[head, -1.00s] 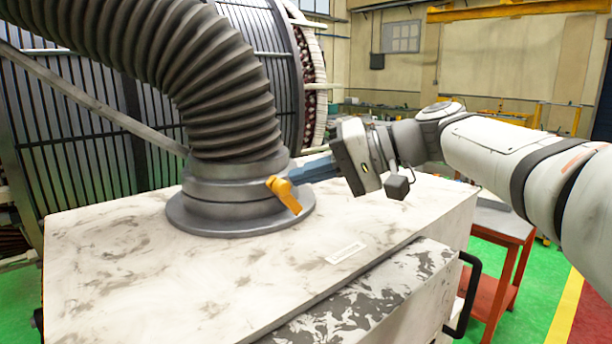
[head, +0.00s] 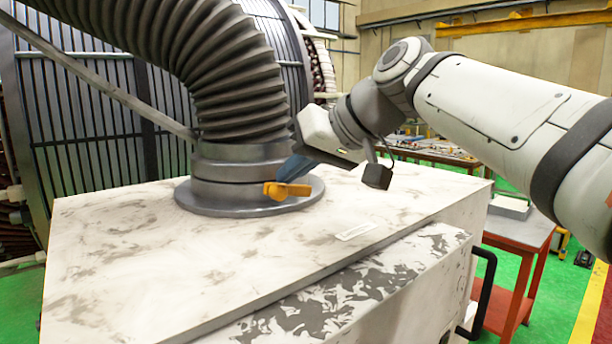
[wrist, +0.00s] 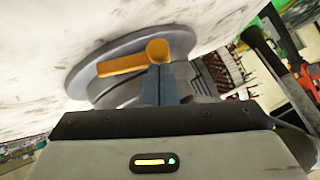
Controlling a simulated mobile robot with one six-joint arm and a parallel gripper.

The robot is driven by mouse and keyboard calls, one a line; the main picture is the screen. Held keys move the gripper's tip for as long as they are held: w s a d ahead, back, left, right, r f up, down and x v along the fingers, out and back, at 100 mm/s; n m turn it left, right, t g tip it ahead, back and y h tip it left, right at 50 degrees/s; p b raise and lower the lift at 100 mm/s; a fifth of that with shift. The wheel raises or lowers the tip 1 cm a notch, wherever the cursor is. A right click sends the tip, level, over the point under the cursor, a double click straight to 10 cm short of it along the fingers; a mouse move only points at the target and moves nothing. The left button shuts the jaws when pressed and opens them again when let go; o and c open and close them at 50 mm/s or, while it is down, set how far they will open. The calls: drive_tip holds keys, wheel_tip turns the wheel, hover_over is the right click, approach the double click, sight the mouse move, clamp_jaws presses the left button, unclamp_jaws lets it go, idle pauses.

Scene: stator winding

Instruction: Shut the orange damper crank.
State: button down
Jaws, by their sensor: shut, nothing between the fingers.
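The orange damper crank (head: 287,190) sits on the side of the grey collar at the foot of the ribbed duct. In the head view its lever lies about level, pointing right. In the wrist view the crank (wrist: 122,65) shows a round hub with the lever reaching left.
The grey flanged collar (head: 225,175) and ribbed duct (head: 200,60) rise from a worn white cabinet top (head: 130,250). A black handle (head: 485,290) is on the cabinet's right side. A red-framed table (head: 520,235) stands at the right.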

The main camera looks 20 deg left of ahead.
drive_tip(key=shift+s+a+f, duration=0.1)
drive_tip(key=shift+s+f, duration=0.15)
drive_tip(key=shift+f, duration=0.1)
drive_tip(key=shift+r+t+h, duration=0.1)
drive_tip(key=shift+t+h, duration=0.2)
drive_tip(key=shift+w, duration=0.25)
drive_tip(key=shift+w+d+r, duration=0.1)
drive_tip(key=shift+w+d, duration=0.35)
drive_tip(key=shift+w, duration=0.1)
